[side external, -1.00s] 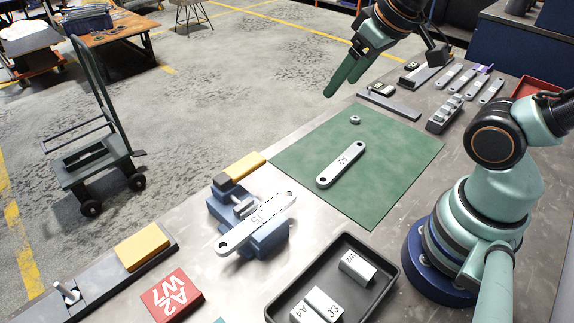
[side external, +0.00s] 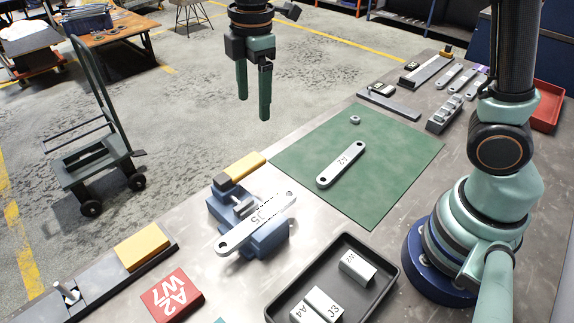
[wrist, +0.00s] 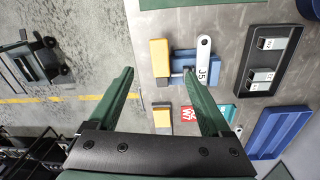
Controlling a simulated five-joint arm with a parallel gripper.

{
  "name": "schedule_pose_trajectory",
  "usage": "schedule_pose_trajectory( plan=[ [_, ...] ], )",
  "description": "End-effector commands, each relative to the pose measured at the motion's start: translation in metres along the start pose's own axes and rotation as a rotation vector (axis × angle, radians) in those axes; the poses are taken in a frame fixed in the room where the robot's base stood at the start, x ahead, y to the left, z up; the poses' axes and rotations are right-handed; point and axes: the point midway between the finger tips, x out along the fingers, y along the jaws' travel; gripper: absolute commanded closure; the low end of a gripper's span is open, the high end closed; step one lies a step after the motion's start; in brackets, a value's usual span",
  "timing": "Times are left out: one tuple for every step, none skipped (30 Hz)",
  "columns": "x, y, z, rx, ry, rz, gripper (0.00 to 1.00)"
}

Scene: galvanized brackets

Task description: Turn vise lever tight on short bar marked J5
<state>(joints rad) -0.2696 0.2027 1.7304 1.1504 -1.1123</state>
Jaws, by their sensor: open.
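The blue vise (side external: 268,240) stands on the bench, left of the green mat. A light grey short bar marked J5 (side external: 235,238), with a hole at each end, lies across its top. In the wrist view the bar (wrist: 203,62) and the blue vise (wrist: 180,65) lie near the right finger. A dark block and grey metal parts (side external: 240,203) show at the vise's far left side; I cannot tell which part is the lever. My gripper (side external: 253,108) hangs open and empty, fingers down, well above and behind the vise. It also shows in the wrist view (wrist: 159,72).
A green mat (side external: 395,155) carries a bar marked A2 (side external: 341,164) and a small ring. A black tray (side external: 388,262) with marked blocks, a red block (side external: 172,294) and yellow blocks (side external: 141,246) stand near the vise. More metal parts lie at the back right.

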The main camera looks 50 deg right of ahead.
Motion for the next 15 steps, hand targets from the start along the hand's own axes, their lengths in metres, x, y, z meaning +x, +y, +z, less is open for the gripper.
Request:
schedule_pose_trajectory(
  plan=[
    [0.008,0.003,-0.007,-0.058,-0.008,-0.020,0.18],
    [0.011,0.004,-0.011,-0.088,-0.012,-0.028,0.18],
    [0.014,0.004,-0.014,-0.121,-0.015,-0.037,0.18],
    [0.016,0.005,-0.016,-0.141,-0.017,-0.043,0.18],
    [0.018,0.005,-0.018,-0.158,-0.019,-0.047,0.18],
    [0.019,0.006,-0.019,-0.174,-0.020,-0.052,0.18],
    [0.021,0.006,-0.020,-0.182,-0.021,-0.054,0.18],
    [0.022,0.006,-0.021,-0.188,-0.021,-0.055,0.18],
    [0.024,0.006,-0.021,-0.193,-0.022,-0.057,0.18],
    [0.026,0.006,-0.021,-0.193,-0.022,-0.058,0.18],
    [0.029,0.006,-0.021,-0.193,-0.022,-0.058,0.18],
    [0.034,0.005,-0.020,-0.193,-0.022,-0.058,0.18],
    [0.038,0.005,-0.020,-0.192,-0.023,-0.059,0.18],
    [0.043,0.005,-0.020,-0.192,-0.023,-0.059,0.18],
    [0.049,0.004,-0.019,-0.191,-0.023,-0.060,0.18]
  ],
)
